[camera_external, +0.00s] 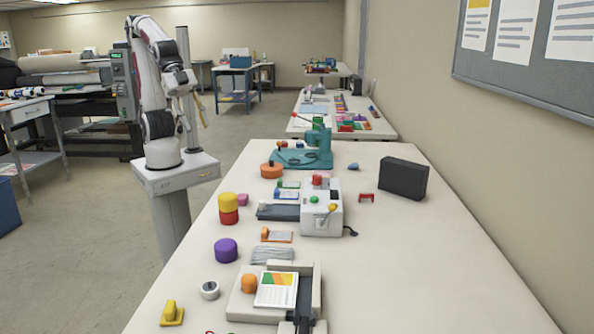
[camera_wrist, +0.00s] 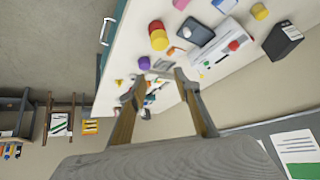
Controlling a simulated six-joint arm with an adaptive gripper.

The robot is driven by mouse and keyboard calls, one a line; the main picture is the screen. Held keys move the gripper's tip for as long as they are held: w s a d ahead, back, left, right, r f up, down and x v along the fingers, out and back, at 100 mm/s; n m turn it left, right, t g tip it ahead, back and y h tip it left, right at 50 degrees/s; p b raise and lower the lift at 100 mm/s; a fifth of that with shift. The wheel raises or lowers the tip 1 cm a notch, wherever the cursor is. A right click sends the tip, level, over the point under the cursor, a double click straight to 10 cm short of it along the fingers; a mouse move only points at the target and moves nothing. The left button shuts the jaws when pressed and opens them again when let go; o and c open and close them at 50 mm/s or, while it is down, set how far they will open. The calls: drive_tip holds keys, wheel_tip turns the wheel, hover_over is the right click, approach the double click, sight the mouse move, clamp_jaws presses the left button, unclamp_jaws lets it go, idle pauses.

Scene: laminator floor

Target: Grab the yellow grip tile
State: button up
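The yellow grip tile (camera_external: 172,316), a flat yellow plate with a raised rounded grip, lies on the long white table (camera_external: 462,285) at its near left corner. In the wrist view a small yellow piece (camera_wrist: 119,82) near the table edge looks like it. My gripper (camera_external: 200,108) is high up by my arm at the left, well away from the tile. In the wrist view my gripper (camera_wrist: 156,88) shows two spread fingers with nothing held between them.
Further back are stacked yellow and red cylinders (camera_external: 228,202), a white laminator (camera_external: 321,220) and a black box (camera_external: 403,178).

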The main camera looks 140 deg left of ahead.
drive_tip(key=w+d+f+m+t+h, duration=0.1)
drive_tip(key=w+d+f, duration=0.15)
drive_tip(key=w, duration=0.55)
drive_tip(key=w+d+f+m+t, duration=0.1)
drive_tip(key=w+d, duration=0.2)
drive_tip(key=w, duration=0.5)
drive_tip(key=w+d+f+m+t+h, duration=0.1)
drive_tip(key=w+d+f, duration=0.1)
drive_tip(key=w, duration=0.6)
drive_tip(key=w+d+f+m+h, duration=0.1)
drive_tip(key=w+d+f+h, duration=0.1)
drive_tip(key=d+f, duration=0.3)
drive_tip(key=w+d+f+h, duration=0.1)
drive_tip(key=w+d+f, duration=0.3)
drive_tip(key=d+f, duration=0.1)
drive_tip(key=w+d+f+m+t+h, duration=0.1)
drive_tip(key=w+d+f+h, duration=0.1)
drive_tip(key=w+d+f, duration=0.2)
drive_tip(key=shift+d+f+m+h, duration=0.1)
drive_tip(key=shift+d+f, duration=0.2)
drive_tip(key=shift+f, duration=0.3)
drive_tip(key=shift+d+f+m+h, duration=0.1)
drive_tip(key=shift+d+f, duration=0.15)
drive_tip(key=shift+f, duration=0.35)
drive_tip(key=shift+d+f+m+h, duration=0.1)
drive_tip(key=shift+d+f, duration=0.2)
drive_tip(key=shift+f, duration=0.3)
drive_tip(key=shift+w, duration=0.1)
drive_tip(key=shift+x, duration=1.25)
drive_tip(key=shift+d, duration=0.1)
